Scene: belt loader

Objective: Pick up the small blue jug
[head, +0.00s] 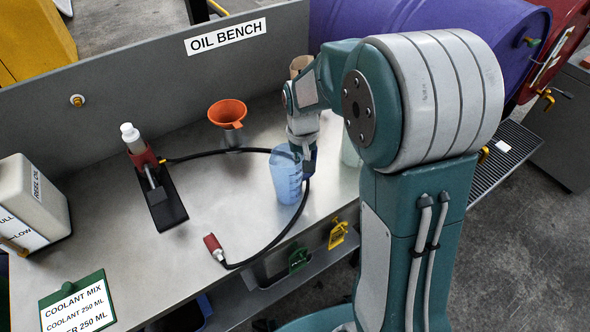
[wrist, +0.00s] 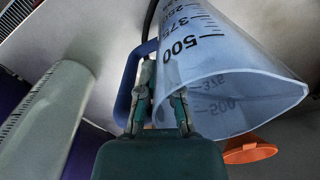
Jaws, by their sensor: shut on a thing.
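The small blue jug (head: 285,178) is a translucent blue measuring jug near the front of the bench in the head view. In the wrist view the jug (wrist: 225,75) shows printed marks such as 375 and 500, with its open rim toward the lower right. A darker blue handle (wrist: 128,90) is on its left side. My gripper (head: 306,165) is at the jug's right side, partly hidden by my arm. In the wrist view my gripper (wrist: 160,103) is shut on the jug at its handle side. I cannot tell whether the jug's base touches the bench.
A black hose (head: 262,152) curves around behind and in front of the jug. An orange funnel (head: 228,113) stands behind it. A pale container (head: 350,150) is close to its right, partly hidden by my arm. A pump (head: 150,180) and an oil can (head: 30,203) stand left.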

